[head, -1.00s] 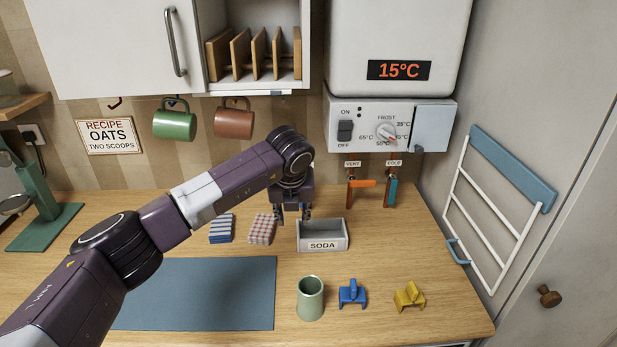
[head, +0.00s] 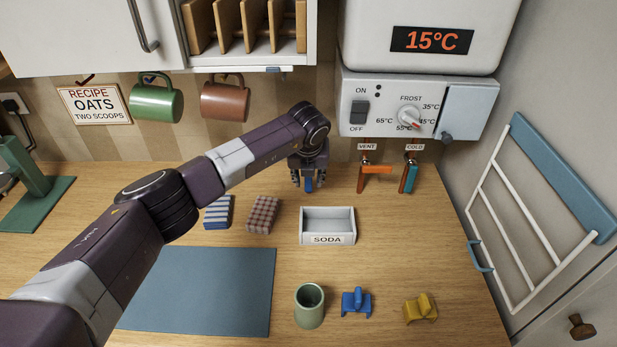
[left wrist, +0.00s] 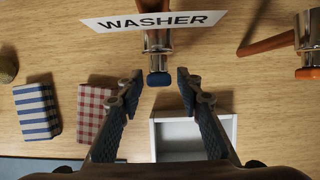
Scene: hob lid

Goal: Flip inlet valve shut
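No label in view reads "inlet". A metal valve labelled "WASHER" (left wrist: 158,40) has a blue end (left wrist: 159,79) in the left wrist view. My left gripper (left wrist: 158,92) is open, with its fingertips on either side of that blue end and gaps showing. In the head view the gripper (head: 309,182) is near the wall, left of two labelled valves, and mostly hides the washer valve. My right gripper is not in view.
A white SODA tray (head: 328,239) stands in front of the gripper. Striped (head: 217,213) and checked (head: 262,215) sponges lie to its left. The heater panel (head: 385,105) hangs above the valves. A brown mug (head: 225,99) hangs above the arm. A green cup (head: 309,306) stands in front.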

